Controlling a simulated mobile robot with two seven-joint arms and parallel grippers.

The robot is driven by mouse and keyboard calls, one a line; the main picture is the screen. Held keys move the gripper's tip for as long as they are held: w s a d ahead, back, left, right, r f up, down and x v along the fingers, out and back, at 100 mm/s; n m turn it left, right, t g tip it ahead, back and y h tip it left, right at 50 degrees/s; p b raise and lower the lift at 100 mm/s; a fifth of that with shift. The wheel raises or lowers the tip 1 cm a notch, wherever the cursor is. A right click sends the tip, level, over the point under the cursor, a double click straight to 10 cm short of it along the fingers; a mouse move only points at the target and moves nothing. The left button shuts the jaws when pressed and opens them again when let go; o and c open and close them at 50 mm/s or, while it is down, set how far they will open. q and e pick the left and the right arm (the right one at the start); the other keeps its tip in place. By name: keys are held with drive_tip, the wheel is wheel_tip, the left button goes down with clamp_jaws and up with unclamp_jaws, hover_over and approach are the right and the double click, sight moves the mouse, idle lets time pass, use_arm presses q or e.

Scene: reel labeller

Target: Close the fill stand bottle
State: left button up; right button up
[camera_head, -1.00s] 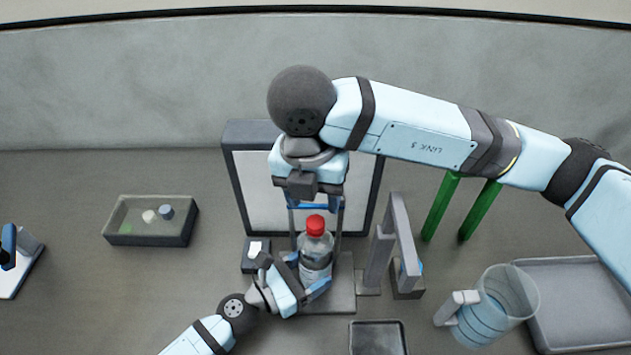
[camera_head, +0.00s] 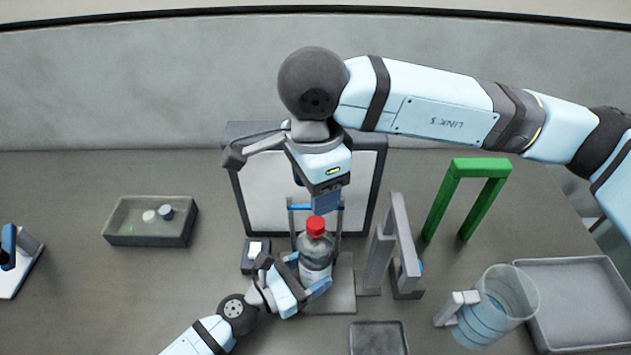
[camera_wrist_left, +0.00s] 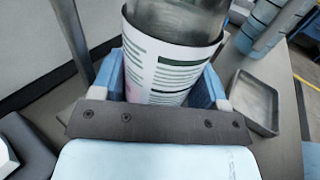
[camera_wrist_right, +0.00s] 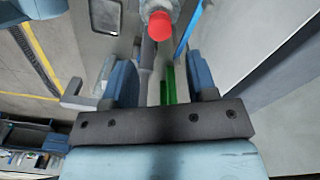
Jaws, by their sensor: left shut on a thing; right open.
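The bottle (camera_head: 315,252) stands upright on the grey fill stand base (camera_head: 335,296), with a red cap (camera_head: 316,224) on its mouth. My left gripper (camera_head: 312,284) is shut on the bottle's lower body. In the left wrist view the bottle's printed label (camera_wrist_left: 168,68) sits between the blue fingers. My right gripper (camera_head: 325,203) is above the cap, open and empty, fingers pointing down. In the right wrist view the red cap (camera_wrist_right: 160,25) shows beyond and between the open fingers, apart from them. Whether the cap is fully tight cannot be told.
A pale-faced panel (camera_head: 262,190) stands behind the bottle. A grey frame (camera_head: 402,240), a green arch (camera_head: 480,168), a jug (camera_head: 497,305) and a grey tray (camera_head: 580,300) are to the right. A bin with small caps (camera_head: 150,232) is left. A small dark tray (camera_head: 378,340) lies in front.

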sight(316, 222)
drive_tip(key=n, duration=0.3)
drive_tip(key=shift+r+n, duration=0.15)
drive_tip(key=shift+n, duration=0.25)
drive_tip(key=shift+f, duration=4)
drive_tip(key=c, duration=0.9)
drive_tip(key=m, duration=1.1)
drive_tip(key=shift+m, duration=0.3)
drive_tip(key=o, duration=1)
